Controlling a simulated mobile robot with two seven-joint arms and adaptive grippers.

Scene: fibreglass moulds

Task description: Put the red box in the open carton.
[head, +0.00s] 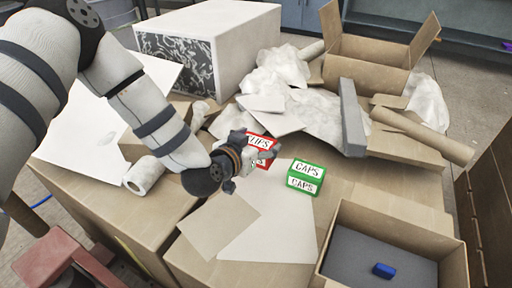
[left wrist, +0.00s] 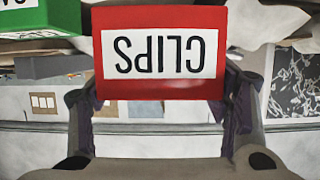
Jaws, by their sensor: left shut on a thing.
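The red box (head: 260,142), labelled CLIPS, is between the fingers of my left gripper (head: 256,153), which is shut on it. In the left wrist view the red box (left wrist: 160,82) fills the space between the two fingers (left wrist: 160,105), its label upside down. The gripper partly hides the box in the head view, and I cannot tell whether it touches the table. An open carton (head: 367,79) with raised flaps stands at the back right. Another open-topped box (head: 452,262), with a grey floor and a blue block (head: 384,270), is at the front right. My right gripper is not in view.
A green CAPS box (head: 306,178) stands just right of the red box. Crumpled paper (head: 318,118), a grey bar (head: 352,118) and a cardboard tube (head: 422,134) lie before the back carton. A white roll (head: 144,175) is at left. Flat sheets (head: 275,225) cover the front middle.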

